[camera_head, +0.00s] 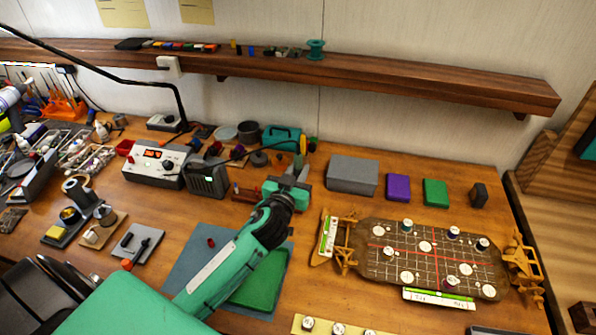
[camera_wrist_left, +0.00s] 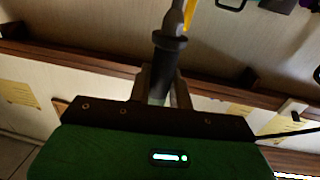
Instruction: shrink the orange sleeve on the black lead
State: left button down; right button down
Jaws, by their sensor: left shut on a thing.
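My left gripper (camera_head: 295,172) reaches over the middle of the bench, toward its back. In the left wrist view it is shut on a dark grey tool (camera_wrist_left: 168,42) with a flared collar, which extends from the fingers toward the top edge. A yellow piece (camera_wrist_left: 189,10) shows beside the tool's far part; I cannot tell whether they touch. In the head view the gripper hides most of the tool. I cannot make out the orange sleeve or the black lead with certainty. My right gripper is not in view.
A white station with a red display (camera_head: 153,167) and a dark grey unit (camera_head: 207,179) stand left of the gripper. A grey box (camera_head: 352,175) stands to the right. A wooden shelf (camera_head: 400,80) runs above the bench.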

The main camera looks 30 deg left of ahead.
aim_at(298, 151)
pick_arm(q)
jog(key=shift+r, duration=0.1)
jog(key=shift+r+p, duration=0.7)
jog(key=shift+s+d+r+p, duration=0.1)
jog(key=shift+s+r+p, duration=0.05)
jog(key=shift+r+p, duration=0.7)
jog(key=shift+s+r+p, duration=0.2)
jog(key=shift+r+p, duration=0.5)
jog(key=shift+r, duration=0.3)
jog(key=shift+s+d+r+p, duration=0.1)
jog(key=shift+s+r+p, duration=0.05)
jog(key=shift+r+p, duration=0.7)
